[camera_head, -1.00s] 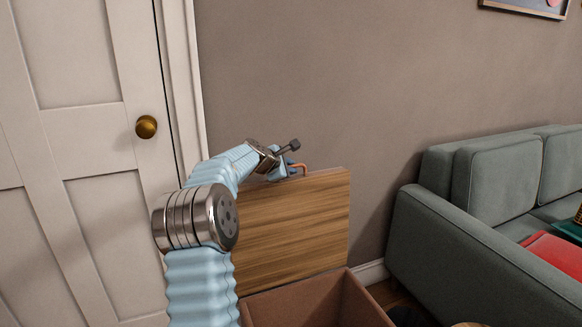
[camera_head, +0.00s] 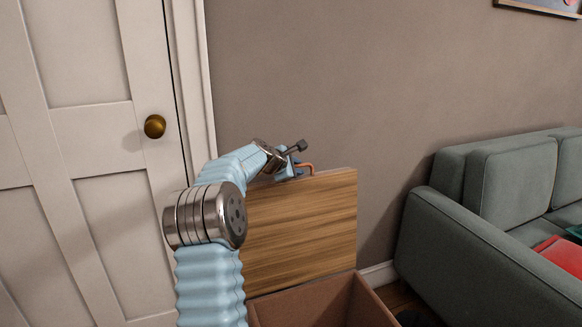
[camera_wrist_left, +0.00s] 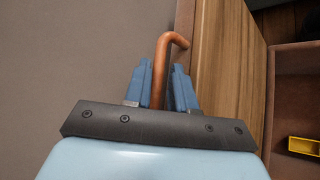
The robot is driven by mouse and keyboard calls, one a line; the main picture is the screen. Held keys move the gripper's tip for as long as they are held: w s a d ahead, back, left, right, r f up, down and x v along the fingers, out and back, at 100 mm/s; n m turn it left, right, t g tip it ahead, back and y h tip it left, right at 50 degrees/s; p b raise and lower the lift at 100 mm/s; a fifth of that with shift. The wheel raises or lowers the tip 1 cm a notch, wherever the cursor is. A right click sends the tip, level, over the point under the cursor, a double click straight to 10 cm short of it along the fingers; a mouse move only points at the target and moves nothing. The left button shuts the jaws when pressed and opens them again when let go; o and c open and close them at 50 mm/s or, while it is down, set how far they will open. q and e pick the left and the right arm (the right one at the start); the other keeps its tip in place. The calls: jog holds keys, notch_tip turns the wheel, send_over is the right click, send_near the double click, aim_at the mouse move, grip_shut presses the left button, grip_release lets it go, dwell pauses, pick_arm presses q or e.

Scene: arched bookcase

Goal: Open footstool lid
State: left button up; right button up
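The footstool lid (camera_head: 305,230) is a wood-faced panel standing roughly upright at the back of the open brown footstool box (camera_head: 325,305). A copper-coloured bent handle (camera_head: 307,167) sits at the lid's top edge. My left gripper (camera_head: 298,172) is at that edge. In the left wrist view, the handle (camera_wrist_left: 160,70) passes between the blue fingers of my left gripper (camera_wrist_left: 161,88), which look closed on it. The lid's wood face (camera_wrist_left: 222,60) is just right of the fingers. My left arm covers the lid's left part in the head view. My right gripper is not in view.
A white door with a brass knob (camera_head: 154,126) is at the left. A bare wall (camera_head: 330,80) is behind the lid. A grey sofa (camera_head: 465,255) with a red cushion (camera_head: 562,254) stands at the right. A yellow object (camera_wrist_left: 303,146) shows inside the box.

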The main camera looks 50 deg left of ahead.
pick_arm(q)
jog(key=b+v, duration=0.1)
jog(key=v, duration=1.2)
jog(key=shift+s, duration=0.35)
